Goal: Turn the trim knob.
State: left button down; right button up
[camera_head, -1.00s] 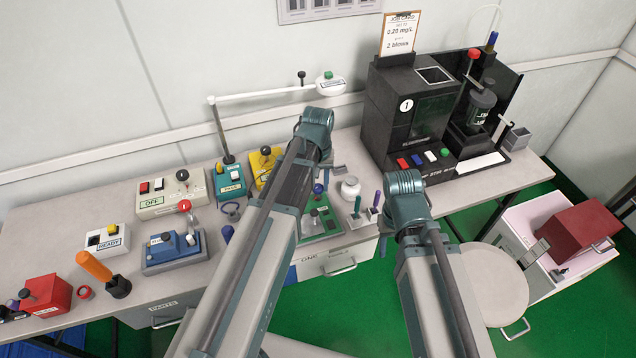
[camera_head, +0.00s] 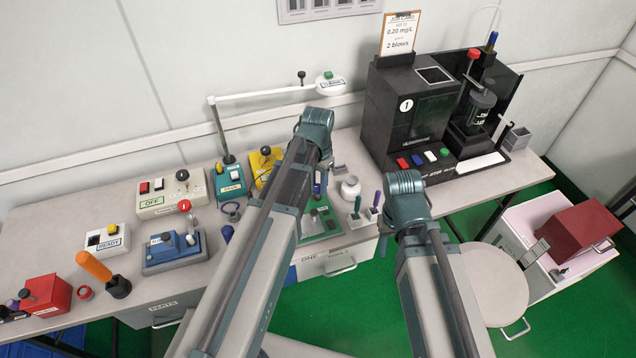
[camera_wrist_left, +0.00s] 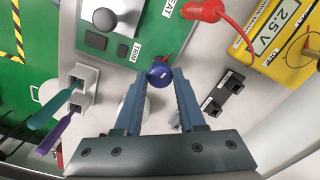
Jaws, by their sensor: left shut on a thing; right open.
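In the left wrist view, a round blue knob (camera_wrist_left: 158,74) with a small white mark and a thin red part stands beside the TRIM label (camera_wrist_left: 135,52) near a green panel (camera_wrist_left: 110,68). My left gripper (camera_wrist_left: 160,80) has its two fingertips on either side of this knob and is shut on it. In the head view the left arm largely hides this spot; part of the green panel (camera_head: 318,215) shows. My right gripper (camera_head: 385,235) is open low at the front; its arm mostly hides its fingers.
A yellow meter (camera_wrist_left: 278,38) reading 2.5 V and a red plug (camera_wrist_left: 204,10) lie close by. Purple and green handled tools (camera_wrist_left: 55,125) stand in holders left of my fingers. A black machine (camera_head: 415,110) stands at back right; several control boxes fill the table's left.

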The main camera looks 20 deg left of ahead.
aim_at(318, 187)
pick_arm(q)
jog(key=shift+m, duration=0.4)
jog(key=c, duration=0.5)
grip_release()
jog(key=shift+r, duration=0.1)
notch_tip(318, 187, up, 14)
jog(key=p, duration=1.3)
jog(key=shift+f+p, duration=0.2)
jog(key=shift+p, duration=0.2)
